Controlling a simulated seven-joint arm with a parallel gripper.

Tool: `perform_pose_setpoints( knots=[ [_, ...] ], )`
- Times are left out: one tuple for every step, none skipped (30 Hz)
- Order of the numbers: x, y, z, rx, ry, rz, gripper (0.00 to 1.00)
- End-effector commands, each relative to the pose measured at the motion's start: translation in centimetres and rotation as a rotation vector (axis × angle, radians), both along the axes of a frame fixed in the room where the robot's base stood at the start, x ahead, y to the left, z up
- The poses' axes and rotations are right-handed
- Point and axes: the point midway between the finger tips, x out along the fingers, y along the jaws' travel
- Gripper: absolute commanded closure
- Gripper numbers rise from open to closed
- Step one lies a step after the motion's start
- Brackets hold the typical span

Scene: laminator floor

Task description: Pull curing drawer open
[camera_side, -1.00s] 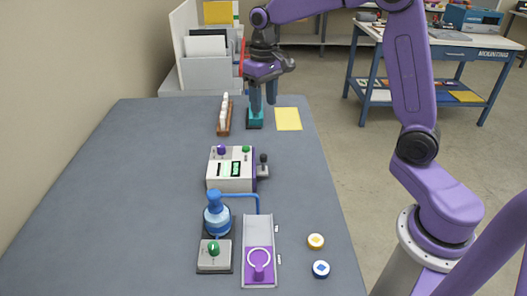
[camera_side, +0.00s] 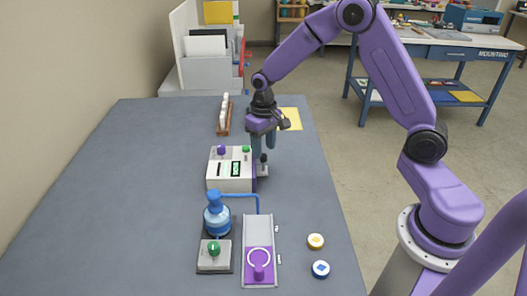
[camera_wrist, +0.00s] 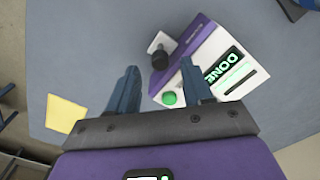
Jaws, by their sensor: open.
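A white box (camera_side: 229,180) with a purple right face stands mid-table, and it also shows in the wrist view (camera_wrist: 222,53). A grey tab with a black knob (camera_wrist: 160,59) juts from the purple face; this looks like the drawer handle. No open drawer interior shows. My gripper (camera_side: 263,152) points down beside the box's right side, over the tab. Its fingers are apart and empty. In the wrist view the knob appears between the fingertips of my gripper (camera_wrist: 160,67); I cannot tell whether they touch it.
A blue flask (camera_side: 217,217), a grey block with a green knob (camera_side: 214,249) and a silver track with a purple slider (camera_side: 258,264) lie in front. Two round discs are right of them. The left table is clear.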

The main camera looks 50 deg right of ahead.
Motion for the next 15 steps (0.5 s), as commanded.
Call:
perform_pose_setpoints(
  knots=[
    [0.0, 0.0, -0.7, -0.001, 0.003, 0.000, 0.50],
    [0.0, 0.0, -1.0, -0.001, 0.002, 0.000, 0.50],
    [0.0, 0.0, -1.4, -0.001, 0.002, 0.001, 0.50],
    [0.0, 0.0, -1.7, -0.001, 0.003, 0.000, 0.50],
    [0.0, 0.0, -1.9, 0.000, 0.002, 0.000, 0.50],
    [0.0, 0.0, -2.1, 0.000, 0.000, 0.000, 0.50],
    [0.0, 0.0, -2.2, 0.000, 0.000, 0.000, 0.50],
    [0.0, 0.0, -2.3, 0.000, 0.000, -0.001, 0.50],
    [0.0, 0.0, -2.4, 0.000, 0.000, -0.001, 0.50],
    [0.0, 0.0, -2.4, 0.000, 0.000, -0.001, 0.50],
    [0.0, 0.0, -2.5, 0.000, 0.000, -0.001, 0.50],
    [0.0, 0.0, -2.5, 0.000, 0.000, -0.001, 0.50],
    [0.0, 0.0, -2.5, 0.000, 0.000, -0.001, 0.50],
    [0.0, 0.0, -2.5, 0.000, 0.000, 0.000, 0.50],
    [0.0, 0.0, -2.5, 0.000, 0.000, 0.000, 0.50]
  ],
)
